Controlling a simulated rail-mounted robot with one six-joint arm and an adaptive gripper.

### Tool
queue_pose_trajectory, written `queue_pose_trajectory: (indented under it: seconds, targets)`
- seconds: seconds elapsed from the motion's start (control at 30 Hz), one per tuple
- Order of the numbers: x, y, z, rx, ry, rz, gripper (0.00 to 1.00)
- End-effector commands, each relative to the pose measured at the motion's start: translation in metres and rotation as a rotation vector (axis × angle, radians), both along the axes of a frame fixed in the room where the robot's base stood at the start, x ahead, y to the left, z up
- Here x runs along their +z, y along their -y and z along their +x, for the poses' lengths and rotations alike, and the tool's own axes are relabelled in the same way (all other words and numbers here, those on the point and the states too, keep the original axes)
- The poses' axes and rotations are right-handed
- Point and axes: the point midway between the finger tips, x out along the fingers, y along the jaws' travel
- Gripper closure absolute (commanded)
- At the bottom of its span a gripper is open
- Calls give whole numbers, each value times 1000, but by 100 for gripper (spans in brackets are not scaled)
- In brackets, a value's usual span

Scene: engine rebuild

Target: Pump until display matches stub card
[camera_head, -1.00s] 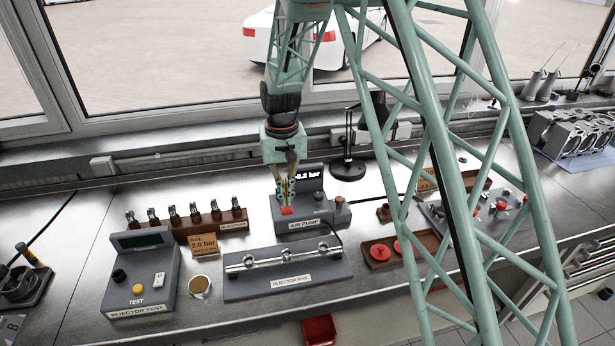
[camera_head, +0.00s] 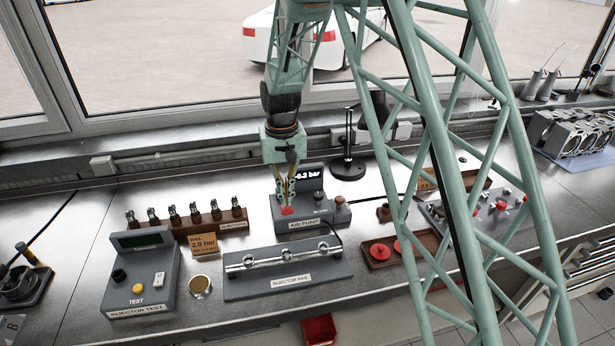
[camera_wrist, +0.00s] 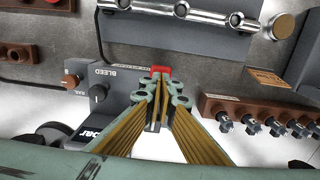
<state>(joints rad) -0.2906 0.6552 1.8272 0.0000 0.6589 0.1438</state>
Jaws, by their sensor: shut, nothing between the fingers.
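The grey air pump (camera_head: 300,223) stands mid-bench with a red button, a bleed knob and a small display (camera_head: 308,174). The display seems to read 0.2 bar; its left edge is partly covered by my gripper. The orange card (camera_head: 204,245) reads RAIL 2.0 bar. My gripper (camera_head: 287,206) is shut and empty, pointing down at the red button (camera_head: 287,211). In the wrist view the fingertips (camera_wrist: 160,82) are right by the red button (camera_wrist: 161,70); I cannot tell whether they touch it. The bleed knob (camera_wrist: 98,92) is beside them.
The injector rail (camera_head: 285,270) lies in front of the pump. The injector tester (camera_head: 142,275) and the injector rack (camera_head: 235,223) are to the left. A brown tray with red caps (camera_head: 375,264) is to the right. A black lamp (camera_head: 348,168) stands behind.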

Motion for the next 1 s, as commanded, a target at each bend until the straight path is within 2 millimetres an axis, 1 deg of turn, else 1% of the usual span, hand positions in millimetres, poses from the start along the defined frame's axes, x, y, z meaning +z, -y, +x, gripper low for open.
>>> queue_pose_trajectory:
  seconds: [1.0]
  targets:
    - [-31, 0, 0, 0, -1, 0, 100]
